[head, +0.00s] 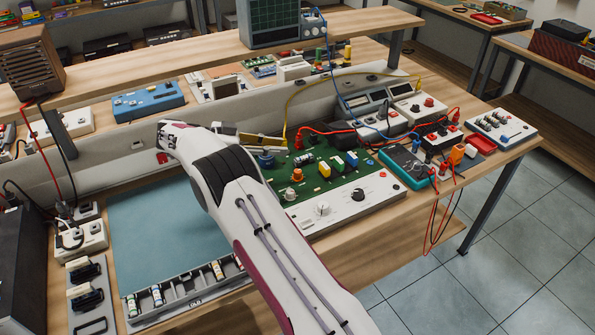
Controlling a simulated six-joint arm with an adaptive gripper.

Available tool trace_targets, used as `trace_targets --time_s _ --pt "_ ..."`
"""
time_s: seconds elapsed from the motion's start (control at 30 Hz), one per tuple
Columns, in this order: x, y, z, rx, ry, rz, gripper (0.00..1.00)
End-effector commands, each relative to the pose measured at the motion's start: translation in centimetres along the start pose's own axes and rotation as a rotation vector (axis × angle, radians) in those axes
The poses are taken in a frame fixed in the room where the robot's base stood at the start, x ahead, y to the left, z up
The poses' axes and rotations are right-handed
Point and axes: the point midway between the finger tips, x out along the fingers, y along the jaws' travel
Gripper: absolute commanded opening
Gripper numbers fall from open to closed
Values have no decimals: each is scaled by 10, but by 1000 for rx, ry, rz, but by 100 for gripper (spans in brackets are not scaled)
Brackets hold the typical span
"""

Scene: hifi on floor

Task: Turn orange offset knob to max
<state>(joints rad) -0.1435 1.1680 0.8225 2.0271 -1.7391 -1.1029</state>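A green circuit board (325,172) with a white front panel (340,207) lies on the bench, right of my arm. The panel carries a pale knob (322,209) and a black knob (358,195). My white arm crosses the view and hides the board's left side. My gripper's fingers do not show.
A blue-green mat (155,232) lies left of my arm. A grey parts tray (185,290) lines its front edge. Red and yellow cables arch over the board's back. A teal multimeter (407,168) and red-buttoned boxes stand to the right. A shelf with an oscilloscope (280,20) is behind.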

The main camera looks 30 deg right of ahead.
Motion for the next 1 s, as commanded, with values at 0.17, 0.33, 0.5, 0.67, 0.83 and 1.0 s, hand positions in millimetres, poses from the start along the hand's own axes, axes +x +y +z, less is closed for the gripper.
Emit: trace_targets --time_s 0.17,0.33,0.5,0.67,0.83,1.0 --pt "1 5 12 -32 11 -56 23" --pt "5 10 29 -58 7 -110 23" --pt "14 17 50 -75 -6 -155 23" --pt "22 19 70 -71 -29 -188 23" --pt "21 12 76 -31 -53 -210 23" --pt "21 12 76 -27 -53 -210 23"
